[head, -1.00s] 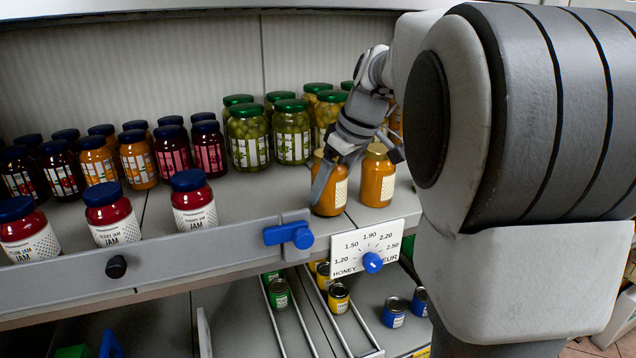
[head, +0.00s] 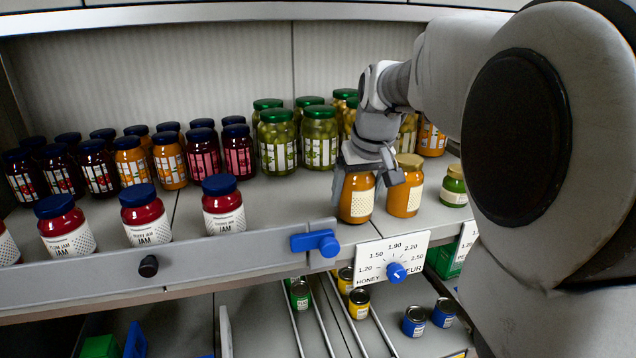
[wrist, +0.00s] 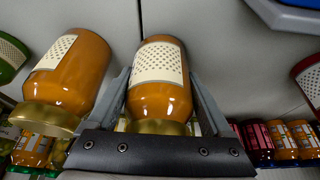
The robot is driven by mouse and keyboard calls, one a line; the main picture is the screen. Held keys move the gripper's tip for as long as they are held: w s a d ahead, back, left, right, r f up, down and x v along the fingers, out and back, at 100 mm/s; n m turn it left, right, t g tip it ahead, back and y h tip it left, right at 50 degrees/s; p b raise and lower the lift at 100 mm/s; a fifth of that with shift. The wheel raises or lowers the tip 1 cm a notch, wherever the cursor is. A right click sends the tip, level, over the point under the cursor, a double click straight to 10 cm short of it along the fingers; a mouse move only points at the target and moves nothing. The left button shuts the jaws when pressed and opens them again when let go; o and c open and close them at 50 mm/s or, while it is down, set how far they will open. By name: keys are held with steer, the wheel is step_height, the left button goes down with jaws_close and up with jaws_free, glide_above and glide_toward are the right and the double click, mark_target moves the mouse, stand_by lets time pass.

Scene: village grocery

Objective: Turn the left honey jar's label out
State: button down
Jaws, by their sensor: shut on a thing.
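The left honey jar (head: 355,199) stands upright on the shelf behind the HONEY price card, with orange contents and a cream dotted label. In the head view its label shows on the front, somewhat toward the right. My gripper (head: 368,172) reaches down over this jar and hides its lid.
Green-lidded jars (head: 320,137) stand behind the honey. A small green jar (head: 454,187) is to the right. The HONEY price card (head: 392,258) and a blue knob (head: 318,243) sit at the shelf edge. Red jam jars (head: 146,215) stand left, with free shelf between.

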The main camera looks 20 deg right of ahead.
steer(key=shift+f, duration=0.15)
jaws_free()
